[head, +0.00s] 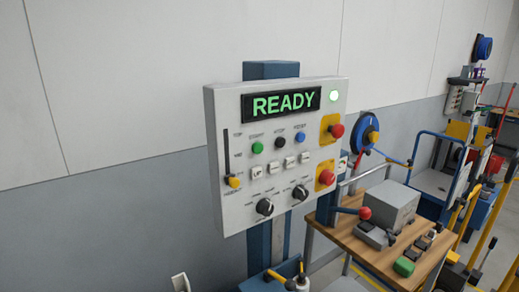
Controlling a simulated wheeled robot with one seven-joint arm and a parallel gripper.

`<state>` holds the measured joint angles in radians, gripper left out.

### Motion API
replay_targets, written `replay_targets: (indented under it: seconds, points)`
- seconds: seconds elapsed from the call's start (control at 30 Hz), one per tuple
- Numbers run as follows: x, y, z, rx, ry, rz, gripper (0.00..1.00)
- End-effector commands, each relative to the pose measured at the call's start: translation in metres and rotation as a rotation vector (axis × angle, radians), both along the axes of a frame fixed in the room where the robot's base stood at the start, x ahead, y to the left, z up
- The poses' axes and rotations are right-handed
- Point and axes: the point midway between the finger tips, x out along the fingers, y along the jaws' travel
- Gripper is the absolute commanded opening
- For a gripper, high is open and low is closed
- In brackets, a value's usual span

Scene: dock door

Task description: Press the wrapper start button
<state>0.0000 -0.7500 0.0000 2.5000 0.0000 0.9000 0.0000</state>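The wrapper control panel (222,120) is a light grey box on a blue post. Its display (282,104) reads "READY" in green, and a green lamp (334,96) glows at its upper right. The green button (257,148), whose small label appears to read "START", sits left of a black button (279,143) and a blue button (299,137). Nothing covers the green button. My gripper is not in this view.
Two red mushroom buttons on yellow plates (326,178) are at the panel's right. A yellow-handled slider (233,183) and dark knobs (265,207) are also on it. A wooden-topped bench (349,237) with a grey box (386,203) stands to the right. A wall is behind.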

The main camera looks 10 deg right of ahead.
Motion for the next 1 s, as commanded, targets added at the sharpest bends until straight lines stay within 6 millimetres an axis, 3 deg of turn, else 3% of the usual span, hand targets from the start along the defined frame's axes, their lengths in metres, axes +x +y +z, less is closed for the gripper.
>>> replay_targets:
  seconds: [0.03, 0.27, 1.0]
  points:
    - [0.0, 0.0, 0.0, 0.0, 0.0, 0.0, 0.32]
    - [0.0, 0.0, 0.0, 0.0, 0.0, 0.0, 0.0]
    - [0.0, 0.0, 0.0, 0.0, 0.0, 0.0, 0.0]
